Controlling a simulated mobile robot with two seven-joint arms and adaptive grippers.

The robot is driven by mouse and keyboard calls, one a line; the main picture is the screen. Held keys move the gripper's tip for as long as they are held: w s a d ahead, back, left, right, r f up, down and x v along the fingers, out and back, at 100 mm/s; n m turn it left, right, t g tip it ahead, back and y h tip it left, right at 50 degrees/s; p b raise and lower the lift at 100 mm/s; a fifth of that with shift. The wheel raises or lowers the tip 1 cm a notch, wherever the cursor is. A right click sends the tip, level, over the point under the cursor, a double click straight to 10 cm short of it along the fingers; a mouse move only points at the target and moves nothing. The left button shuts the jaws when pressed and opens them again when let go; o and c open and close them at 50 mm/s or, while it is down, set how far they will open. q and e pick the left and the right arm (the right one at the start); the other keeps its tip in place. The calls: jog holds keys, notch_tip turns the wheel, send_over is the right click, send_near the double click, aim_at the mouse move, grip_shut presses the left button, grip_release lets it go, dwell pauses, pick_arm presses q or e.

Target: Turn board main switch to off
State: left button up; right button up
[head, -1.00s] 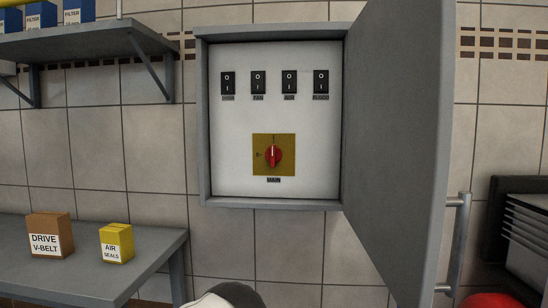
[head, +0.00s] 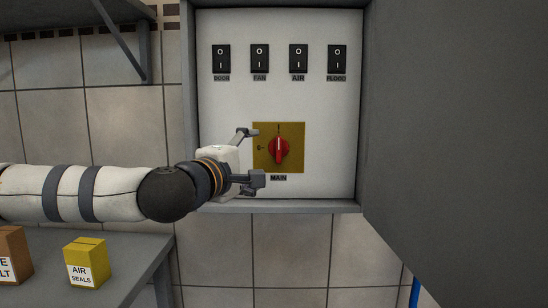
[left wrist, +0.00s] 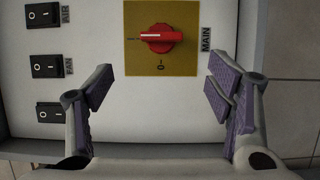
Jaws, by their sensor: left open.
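The main switch is a red rotary knob (head: 279,150) on a yellow plate (head: 297,131), above the label MAIN, inside the open grey switch box. In the head view its handle stands upright, pointing at the mark on top; a 0 mark is on the plate's left. The left wrist view shows the knob (left wrist: 160,38) turned sideways in the picture, beyond and between the fingers. My left gripper (head: 250,157) is open and empty, just left of the plate, with one finger above and one below knob height. It does not touch the knob. My right gripper is not in view.
Several black rocker switches (head: 260,58) sit in a row above the knob. The box door (head: 450,120) stands open on the right. A bench (head: 120,265) with a yellow box (head: 87,262) and a brown box (head: 12,258) is at lower left. A shelf bracket (head: 122,40) is upper left.

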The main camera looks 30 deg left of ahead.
aim_at(277, 151)
pick_arm(q)
jog(key=w, duration=0.7)
jog(key=w+a, duration=0.1)
jog(key=w, duration=0.2)
jog(key=shift+w+f, duration=0.2)
jog(key=shift+w, duration=0.1)
jog(key=shift+w+a+r, duration=0.1)
jog(key=shift+w+r, duration=0.05)
jog(key=shift+w, duration=0.3)
jog(key=c, duration=1.2)
